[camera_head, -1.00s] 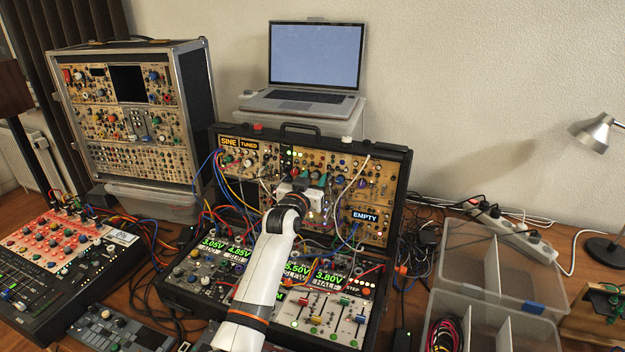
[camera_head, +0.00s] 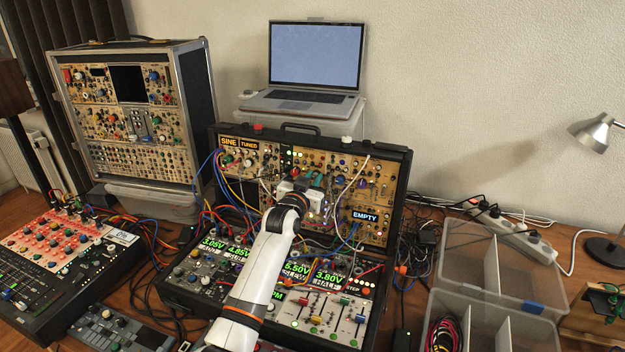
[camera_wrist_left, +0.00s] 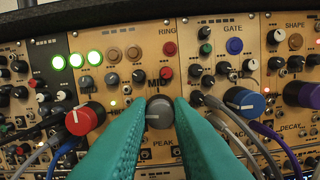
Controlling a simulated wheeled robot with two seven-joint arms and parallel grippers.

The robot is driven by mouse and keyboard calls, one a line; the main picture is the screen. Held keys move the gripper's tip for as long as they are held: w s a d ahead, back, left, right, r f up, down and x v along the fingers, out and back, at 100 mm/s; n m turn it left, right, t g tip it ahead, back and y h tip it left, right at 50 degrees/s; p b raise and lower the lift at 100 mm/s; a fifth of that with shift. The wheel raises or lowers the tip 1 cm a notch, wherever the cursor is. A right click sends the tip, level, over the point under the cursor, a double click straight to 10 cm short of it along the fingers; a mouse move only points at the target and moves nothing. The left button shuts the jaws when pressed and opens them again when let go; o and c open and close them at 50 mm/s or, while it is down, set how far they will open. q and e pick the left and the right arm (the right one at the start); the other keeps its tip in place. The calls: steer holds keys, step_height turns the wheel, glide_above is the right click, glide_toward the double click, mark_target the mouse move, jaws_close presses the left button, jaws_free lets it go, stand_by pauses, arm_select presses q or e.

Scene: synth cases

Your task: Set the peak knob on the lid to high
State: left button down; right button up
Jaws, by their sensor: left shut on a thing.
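The open case (camera_head: 398,165) stands on the table, its upright lid full of tan panels, knobs and patch cables. My left gripper (camera_head: 318,182) is at the middle of the lid panel. In the left wrist view, its teal fingers (camera_wrist_left: 160,115) are shut on the grey peak knob (camera_wrist_left: 159,113), with the word PEAK below it and MID above it. The fingers cover the lower panel and parts of the other labels. I cannot clearly read the knob's pointer. My right gripper is not in view.
A red knob (camera_wrist_left: 84,119) and a blue knob (camera_wrist_left: 243,101) flank the grey knob, with cables close by. Patch cables also hang across the lid in the head view. A laptop (camera_head: 314,60) stands behind the case and clear plastic bins (camera_head: 497,258) are at the right.

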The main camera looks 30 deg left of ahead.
arm_select(q)
steer(key=m+p, duration=0.1)
steer(key=m, duration=0.3)
steer(key=shift+m+h, duration=0.3)
steer(key=m+p, duration=0.2)
steer(key=m, duration=0.3)
steer(key=shift+r+h, duration=0.1)
steer(key=shift+h, duration=0.2)
steer(key=m+p, duration=0.2)
steer(key=m, duration=0.2)
steer(key=shift+m+g, duration=0.3)
steer(key=shift+m+h+p, duration=0.4)
steer(key=shift+m+p, duration=0.2)
steer(key=shift+m, duration=1)
steer(key=c, duration=1.3)
jaws_free()
steer(key=shift+s, duration=0.1)
